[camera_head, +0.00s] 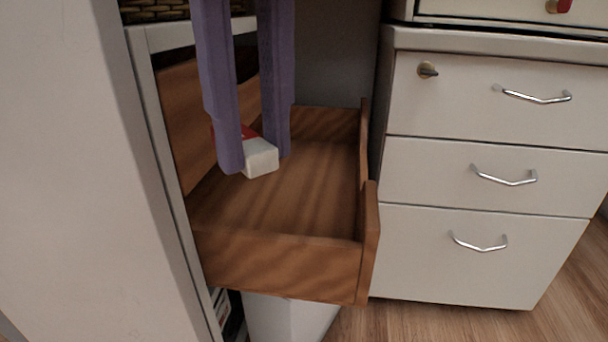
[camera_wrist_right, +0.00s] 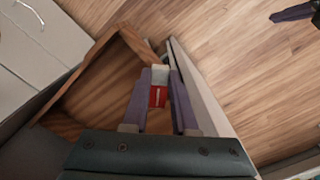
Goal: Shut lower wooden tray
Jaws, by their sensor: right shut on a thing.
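The lower wooden tray (camera_head: 277,265) is pulled out of a white cabinet (camera_head: 165,38) at the left of the head view. Its front panel stands on the right side. The tray also shows in the right wrist view (camera_wrist_right: 100,85). My right gripper (camera_head: 254,158) reaches down over the tray and is shut on a small white and red box (camera_head: 261,160). The box also shows between the fingers in the right wrist view (camera_wrist_right: 158,97). I cannot tell whether the box touches the tray floor. A purple finger of what looks like my left gripper (camera_wrist_right: 293,12) shows at the top right there.
A white drawer unit (camera_head: 490,180) with metal handles stands to the right, its drawers shut, close to the tray's front panel. A white bin (camera_head: 285,318) is below the tray. A woven basket (camera_head: 150,12) sits above. Wooden floor (camera_wrist_right: 235,60) is clear beyond the cabinet.

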